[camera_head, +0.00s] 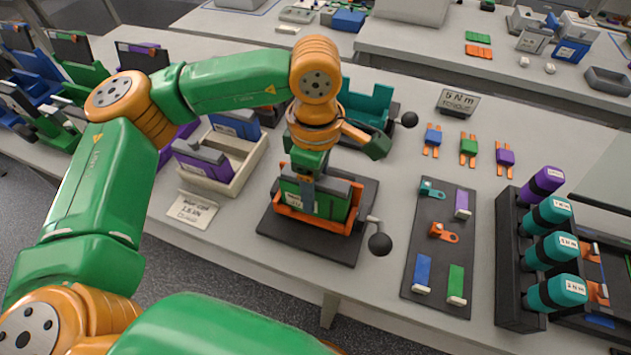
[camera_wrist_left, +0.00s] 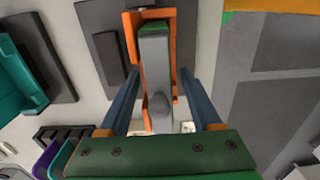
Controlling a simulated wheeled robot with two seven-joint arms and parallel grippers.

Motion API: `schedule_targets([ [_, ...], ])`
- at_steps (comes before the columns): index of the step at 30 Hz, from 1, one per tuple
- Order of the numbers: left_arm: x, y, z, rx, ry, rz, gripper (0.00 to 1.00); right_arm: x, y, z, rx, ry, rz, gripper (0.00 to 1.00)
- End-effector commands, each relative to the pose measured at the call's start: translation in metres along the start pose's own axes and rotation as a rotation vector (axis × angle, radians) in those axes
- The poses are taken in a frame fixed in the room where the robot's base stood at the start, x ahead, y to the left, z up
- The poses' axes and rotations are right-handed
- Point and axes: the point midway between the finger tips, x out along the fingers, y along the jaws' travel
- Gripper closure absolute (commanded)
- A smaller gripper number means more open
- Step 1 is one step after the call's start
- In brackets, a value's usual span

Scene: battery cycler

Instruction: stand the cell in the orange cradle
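The cell (camera_head: 328,204), a flat green block with a grey top, stands upright in the orange cradle (camera_head: 322,223) on a dark base plate in the head view. In the left wrist view the cell (camera_wrist_left: 155,70) shows end-on between the orange walls of the cradle (camera_wrist_left: 131,45). My left gripper (camera_head: 307,190) points down over the cell. In the wrist view its two blue fingers (camera_wrist_left: 160,92) are spread on either side of the cell, with gaps visible beside it. The cell's lower end is hidden. My right gripper is not in view.
A lever with a black ball (camera_head: 380,243) sticks out right of the cradle. A cream tray (camera_head: 241,174) with cells stands to the left. A teal cradle (camera_head: 370,103) is behind.

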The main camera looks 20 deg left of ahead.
Motion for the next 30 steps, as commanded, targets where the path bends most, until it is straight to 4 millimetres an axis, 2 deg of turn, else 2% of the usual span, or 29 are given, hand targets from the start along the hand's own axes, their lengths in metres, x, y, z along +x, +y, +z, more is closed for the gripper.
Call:
schedule_targets([
  [5, -0.001, 0.0, 0.0, 0.0, 0.0, 0.0, 0.35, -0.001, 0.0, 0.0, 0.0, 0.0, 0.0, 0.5],
  [8, -0.008, 0.0, 0.0, 0.0, 0.0, 0.0, 0.35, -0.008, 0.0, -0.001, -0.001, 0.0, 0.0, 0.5],
  [9, -0.009, 0.001, 0.0, -0.001, 0.0, 0.003, 0.35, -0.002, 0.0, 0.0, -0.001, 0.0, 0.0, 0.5],
  [11, -0.019, 0.001, 0.0, -0.001, 0.0, 0.004, 0.35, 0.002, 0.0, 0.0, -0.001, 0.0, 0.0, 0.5],
  [17, -0.071, 0.001, 0.001, 0.0, -0.002, 0.005, 0.35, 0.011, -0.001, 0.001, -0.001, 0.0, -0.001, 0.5],
  [22, -0.113, 0.0, 0.0, 0.001, 0.001, 0.003, 0.35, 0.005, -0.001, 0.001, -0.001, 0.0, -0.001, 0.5],
  [25, -0.122, 0.0, 0.0, 0.001, 0.001, 0.002, 0.35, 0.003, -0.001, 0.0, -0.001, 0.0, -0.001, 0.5],
  [30, -0.124, 0.0, 0.0, 0.002, 0.0, 0.0, 0.35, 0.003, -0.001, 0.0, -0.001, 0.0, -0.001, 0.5],
])
